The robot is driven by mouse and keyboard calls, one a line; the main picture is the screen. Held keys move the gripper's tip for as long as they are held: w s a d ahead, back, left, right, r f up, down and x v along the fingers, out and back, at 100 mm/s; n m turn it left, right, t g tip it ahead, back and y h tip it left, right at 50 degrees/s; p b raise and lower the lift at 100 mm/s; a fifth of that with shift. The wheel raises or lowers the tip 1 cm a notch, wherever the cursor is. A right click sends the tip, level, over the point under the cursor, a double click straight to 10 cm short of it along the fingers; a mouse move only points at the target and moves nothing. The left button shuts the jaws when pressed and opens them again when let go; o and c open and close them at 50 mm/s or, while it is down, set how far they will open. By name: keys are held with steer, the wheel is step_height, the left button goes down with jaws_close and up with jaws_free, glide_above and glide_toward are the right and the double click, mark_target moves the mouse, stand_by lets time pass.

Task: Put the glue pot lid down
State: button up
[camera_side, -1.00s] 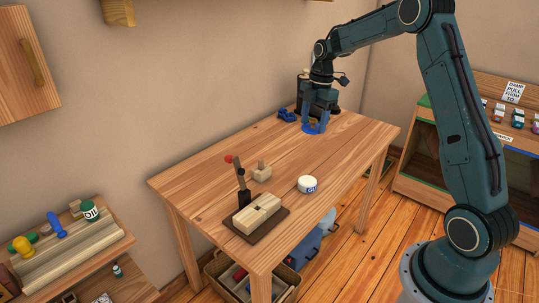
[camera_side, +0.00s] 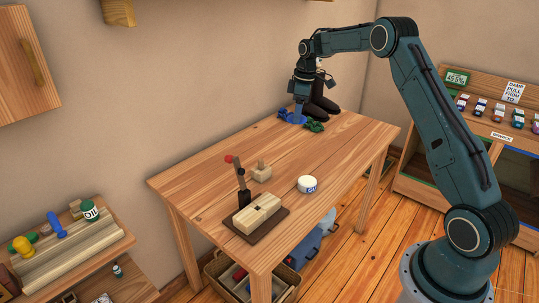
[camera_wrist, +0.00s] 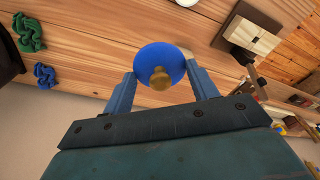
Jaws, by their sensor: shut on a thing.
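The glue pot lid is a round blue disc with a brass-coloured knob; it shows in the wrist view (camera_wrist: 155,55). My gripper (camera_wrist: 160,73) is shut on it, one finger at each side of the disc. In the side view my gripper (camera_side: 298,112) is at the far end of the table, near the wall. The lid there is partly hidden and merges with a blue object behind it, and I cannot tell whether it touches the tabletop. The white glue pot (camera_side: 308,185) stands upright near the table's front edge, well away from my gripper.
A wooden block on a dark board (camera_side: 258,213) and a small pegged block (camera_side: 261,173) are nearer. The table's middle (camera_side: 325,150) is clear.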

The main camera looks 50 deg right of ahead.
steer(key=w+d+f+m+h, duration=0.1)
steer(key=w+m, duration=0.5)
steer(key=m, duration=0.2)
steer(key=shift+w+d+f+m, duration=0.15)
steer(key=shift+d+f+m, duration=0.15)
steer(key=shift+d+f, duration=0.1)
glide_above(284, 163)
steer(key=f, duration=1.5)
steer(key=shift+s+a+f, duration=0.2)
steer(key=shift+f, duration=0.15)
steer(key=shift+f, duration=0.1)
steer(key=shift+f, duration=2.05)
steer(key=shift+f, duration=0.1)
steer(key=o, duration=0.9)
steer(key=shift+o, duration=0.2)
